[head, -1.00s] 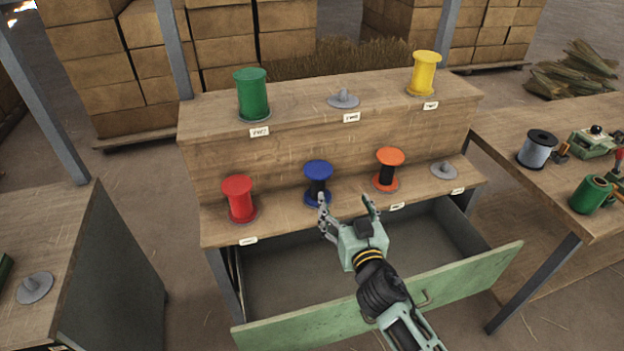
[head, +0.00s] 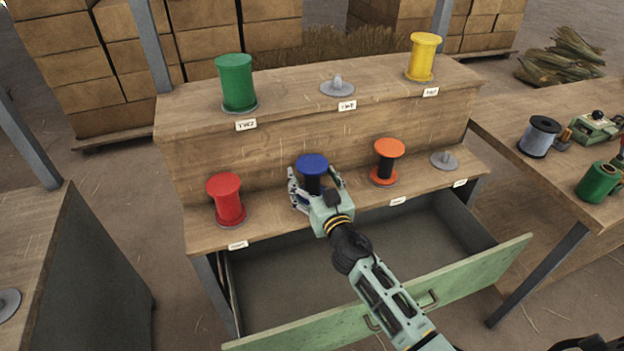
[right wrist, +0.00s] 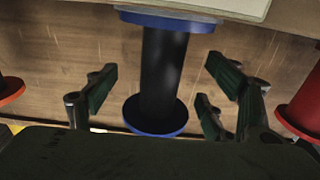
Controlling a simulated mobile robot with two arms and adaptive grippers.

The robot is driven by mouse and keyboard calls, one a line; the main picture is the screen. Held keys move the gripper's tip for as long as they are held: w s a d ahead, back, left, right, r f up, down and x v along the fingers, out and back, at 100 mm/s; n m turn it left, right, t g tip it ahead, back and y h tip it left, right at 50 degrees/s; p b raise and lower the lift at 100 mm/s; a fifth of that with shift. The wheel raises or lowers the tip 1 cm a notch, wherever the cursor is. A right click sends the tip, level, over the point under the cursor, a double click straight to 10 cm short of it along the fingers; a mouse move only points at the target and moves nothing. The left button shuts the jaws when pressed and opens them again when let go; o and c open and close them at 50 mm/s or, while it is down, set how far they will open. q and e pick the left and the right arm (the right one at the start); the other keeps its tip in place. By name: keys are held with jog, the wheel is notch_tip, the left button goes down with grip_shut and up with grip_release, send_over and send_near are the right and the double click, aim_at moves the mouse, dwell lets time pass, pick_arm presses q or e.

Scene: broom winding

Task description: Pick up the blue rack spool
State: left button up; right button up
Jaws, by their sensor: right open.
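The blue rack spool (head: 312,163) stands upright on the lower shelf of the wooden rack, with a blue top flange and a dark core. My right gripper (head: 314,180) is open, with its fingers on either side of the spool. In the right wrist view the spool's dark core (right wrist: 164,66) stands between the open fingers, with gaps visible on both sides. The spool's lower part is hidden behind the gripper in the head view. My left gripper is not in view.
On the same shelf, a red spool (head: 228,200) stands to the left and an orange spool (head: 386,163) to the right. A green spool (head: 237,83) and a yellow spool (head: 422,58) stand on the upper shelf. An open drawer (head: 480,280) juts out below.

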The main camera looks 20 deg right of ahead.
jog(key=shift+w, duration=0.4)
jog(key=shift+c, duration=0.2)
jog(key=c, duration=1.3)
jog(key=shift+o, duration=0.2)
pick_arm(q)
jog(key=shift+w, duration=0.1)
pick_arm(e)
jog(key=shift+r, duration=0.1)
